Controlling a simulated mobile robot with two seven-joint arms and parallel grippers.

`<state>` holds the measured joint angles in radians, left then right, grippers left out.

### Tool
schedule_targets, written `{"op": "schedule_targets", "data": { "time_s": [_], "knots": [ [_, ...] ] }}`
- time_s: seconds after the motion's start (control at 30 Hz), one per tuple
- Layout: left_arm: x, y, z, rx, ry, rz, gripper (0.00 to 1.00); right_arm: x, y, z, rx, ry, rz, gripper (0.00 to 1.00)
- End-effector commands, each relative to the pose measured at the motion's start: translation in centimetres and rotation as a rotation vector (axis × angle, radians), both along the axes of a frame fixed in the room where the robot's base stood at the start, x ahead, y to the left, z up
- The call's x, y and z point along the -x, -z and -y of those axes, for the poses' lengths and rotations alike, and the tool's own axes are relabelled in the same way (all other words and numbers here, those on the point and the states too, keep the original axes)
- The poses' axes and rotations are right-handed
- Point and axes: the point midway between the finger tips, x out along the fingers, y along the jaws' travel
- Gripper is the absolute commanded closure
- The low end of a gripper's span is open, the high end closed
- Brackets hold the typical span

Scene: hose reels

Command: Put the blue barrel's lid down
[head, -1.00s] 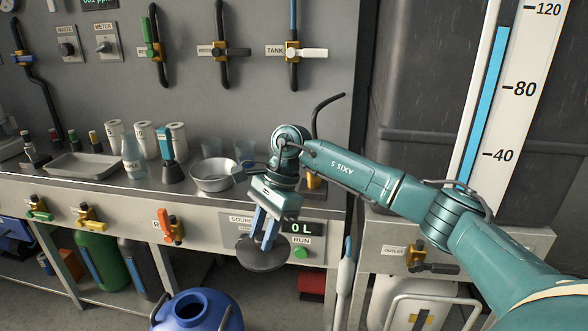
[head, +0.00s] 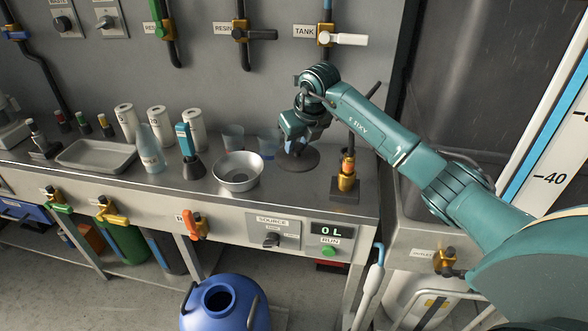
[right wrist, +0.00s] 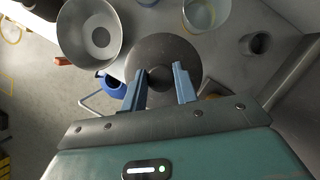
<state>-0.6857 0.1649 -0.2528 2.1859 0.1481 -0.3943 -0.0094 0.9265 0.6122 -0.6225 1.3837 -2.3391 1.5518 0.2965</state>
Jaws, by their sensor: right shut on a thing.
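The blue barrel (head: 240,312) stands on the floor in front of the bench, its round mouth open and uncovered. It also shows in part in the right wrist view (right wrist: 114,88). The dark grey round lid (head: 302,163) is over the bench top (head: 215,203), between the metal bowl and the brass fitting. My right gripper (head: 293,146) is shut on the lid's knob; in the right wrist view its two blue fingers (right wrist: 161,84) stand either side of it. The lid looks about level and close to the bench; I cannot tell whether it touches. My left gripper is out of view.
The metal bowl (head: 238,178) is left of the lid, with clear beakers (head: 233,138) behind. The brass fitting (head: 346,176) on its dark base is to the right.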

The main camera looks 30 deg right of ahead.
Motion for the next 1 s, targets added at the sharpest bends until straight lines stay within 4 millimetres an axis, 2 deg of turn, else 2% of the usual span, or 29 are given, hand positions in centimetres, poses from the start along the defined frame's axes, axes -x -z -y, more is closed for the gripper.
{"op": "schedule_targets", "data": {
  "time_s": [0.03, 0.1, 0.37, 0.57, 0.93, 0.97, 1.0],
  "knots": [
    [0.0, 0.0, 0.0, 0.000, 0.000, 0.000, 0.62, 0.1, 1.3, -0.1, -0.002, 0.000, -0.005, 0.93],
    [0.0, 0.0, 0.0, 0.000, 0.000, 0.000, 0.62, 0.1, 2.5, 0.0, -0.001, 0.000, -0.004, 0.93],
    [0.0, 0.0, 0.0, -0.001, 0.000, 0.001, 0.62, 0.0, 4.8, 0.0, -0.001, -0.003, -0.001, 0.93],
    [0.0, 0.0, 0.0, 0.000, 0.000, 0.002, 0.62, 0.1, 7.6, 0.0, -0.001, -0.004, -0.002, 0.93],
    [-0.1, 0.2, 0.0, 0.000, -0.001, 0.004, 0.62, 0.0, 8.2, 0.0, 0.001, -0.004, 0.000, 0.93],
    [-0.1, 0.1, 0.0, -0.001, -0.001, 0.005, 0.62, 0.0, 8.2, 0.0, 0.001, -0.004, 0.000, 0.70],
    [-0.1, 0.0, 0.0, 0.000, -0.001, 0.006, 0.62, 0.0, 8.1, 0.0, 0.001, -0.004, 0.000, 0.67]
  ]
}}
